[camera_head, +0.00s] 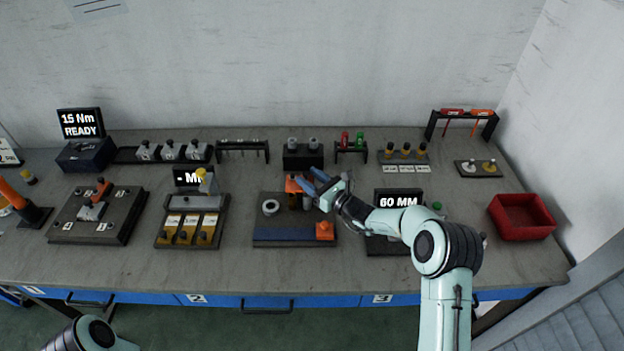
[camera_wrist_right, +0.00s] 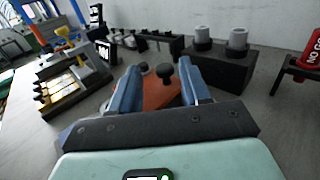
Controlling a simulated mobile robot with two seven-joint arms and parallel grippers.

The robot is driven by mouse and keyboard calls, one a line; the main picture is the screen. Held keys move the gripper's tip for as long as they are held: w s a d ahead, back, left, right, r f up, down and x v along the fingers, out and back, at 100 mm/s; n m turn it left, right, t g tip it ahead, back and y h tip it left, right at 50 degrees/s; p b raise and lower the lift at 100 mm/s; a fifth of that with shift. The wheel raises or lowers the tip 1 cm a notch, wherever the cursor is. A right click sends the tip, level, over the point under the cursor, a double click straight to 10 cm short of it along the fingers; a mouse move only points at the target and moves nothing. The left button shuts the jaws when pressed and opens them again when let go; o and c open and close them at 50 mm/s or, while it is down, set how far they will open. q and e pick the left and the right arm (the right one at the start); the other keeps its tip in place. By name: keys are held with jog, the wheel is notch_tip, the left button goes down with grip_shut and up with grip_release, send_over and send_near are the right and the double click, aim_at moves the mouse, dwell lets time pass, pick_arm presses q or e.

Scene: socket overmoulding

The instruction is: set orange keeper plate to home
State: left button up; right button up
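The orange keeper plate (camera_head: 293,184) is at the back of the dark fixture (camera_head: 262,225) in the middle of the bench. It also shows in the right wrist view (camera_wrist_right: 158,97), with a dark round knob (camera_wrist_right: 165,75) standing on it. My right gripper (camera_head: 311,181) is over the back of the fixture, partly hiding the plate. In the right wrist view its two blue fingers (camera_wrist_right: 158,72) are apart, with the knob seen between them; I cannot tell whether they touch it. My left gripper is out of view.
An orange block (camera_head: 325,231) sits at the fixture's front right. A black stand with two grey cylinders (camera_head: 303,157) is behind. The 60 MM display unit (camera_head: 398,200) stands right, under my arm. A red bin (camera_head: 522,218) is far right. Bare bench lies in front.

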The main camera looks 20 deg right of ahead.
jog(key=shift+d, duration=0.15)
jog(key=shift+s+d, duration=0.15)
jog(key=shift+s, duration=0.15)
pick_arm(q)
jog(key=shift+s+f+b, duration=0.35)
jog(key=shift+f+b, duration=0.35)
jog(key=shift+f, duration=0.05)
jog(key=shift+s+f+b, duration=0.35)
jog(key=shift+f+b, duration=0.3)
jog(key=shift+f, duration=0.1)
pick_arm(e)
jog(key=v, duration=1.2)
jog(key=shift+s, duration=0.3)
